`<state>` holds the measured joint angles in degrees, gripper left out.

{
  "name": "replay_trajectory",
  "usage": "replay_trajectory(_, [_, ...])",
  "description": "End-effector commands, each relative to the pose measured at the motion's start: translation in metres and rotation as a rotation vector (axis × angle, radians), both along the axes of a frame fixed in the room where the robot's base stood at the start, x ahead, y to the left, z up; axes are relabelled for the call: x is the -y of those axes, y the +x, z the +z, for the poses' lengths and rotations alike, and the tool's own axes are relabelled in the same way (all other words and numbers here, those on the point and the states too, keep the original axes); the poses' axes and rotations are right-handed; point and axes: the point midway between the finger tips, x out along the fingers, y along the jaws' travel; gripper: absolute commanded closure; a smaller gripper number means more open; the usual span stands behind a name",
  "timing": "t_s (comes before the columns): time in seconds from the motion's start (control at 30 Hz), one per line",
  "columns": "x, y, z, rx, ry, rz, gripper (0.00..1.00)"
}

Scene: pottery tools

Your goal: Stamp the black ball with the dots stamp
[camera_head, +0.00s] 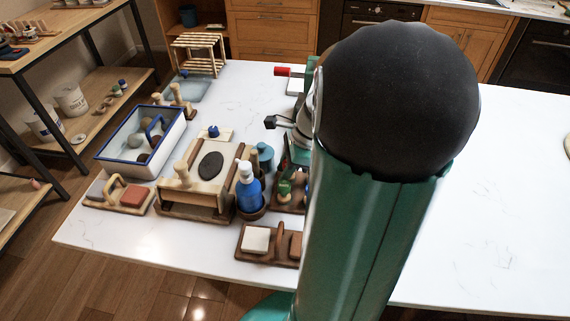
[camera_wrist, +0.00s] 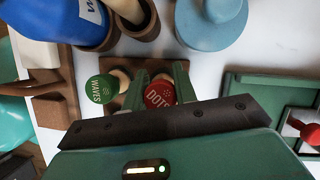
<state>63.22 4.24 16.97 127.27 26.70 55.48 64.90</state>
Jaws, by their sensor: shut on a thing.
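The dots stamp (camera_wrist: 158,95), with a red round top reading "DOTS", sits between my gripper's fingers (camera_wrist: 161,84) in the wrist view. My gripper is shut on it. It is at the brown stamp rack (camera_wrist: 118,76); I cannot tell whether it is lifted clear. The green waves stamp (camera_wrist: 98,90) stands just left of it. In the head view, my arm hides the dots stamp. A black, flattened oval piece (camera_head: 210,165) lies on top of the wooden press (camera_head: 180,192), left of my arm; it looks like the black ball, pressed flat.
A blue bottle (camera_head: 248,190) and teal jar (camera_head: 263,157) stand between the press and the stamps. A blue-rimmed basin (camera_head: 112,152) holds several balls. A brown tool tray (camera_head: 250,257) lies in front. A red-handled green device (camera_wrist: 252,83) is to the right.

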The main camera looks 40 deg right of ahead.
Motion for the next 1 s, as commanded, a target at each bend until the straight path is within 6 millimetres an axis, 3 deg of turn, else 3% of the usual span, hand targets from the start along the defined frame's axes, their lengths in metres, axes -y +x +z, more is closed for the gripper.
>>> replay_trajectory(0.93, [0.0001, 0.0008, -0.0069, 0.0, 0.001, 0.001, 0.95])
replay_trajectory(0.97, [0.0002, 0.0007, -0.0066, 0.0, 0.001, 0.001, 0.66])
replay_trajectory(1.0, [0.0002, 0.0007, -0.0066, 0.0, 0.001, 0.001, 0.58])
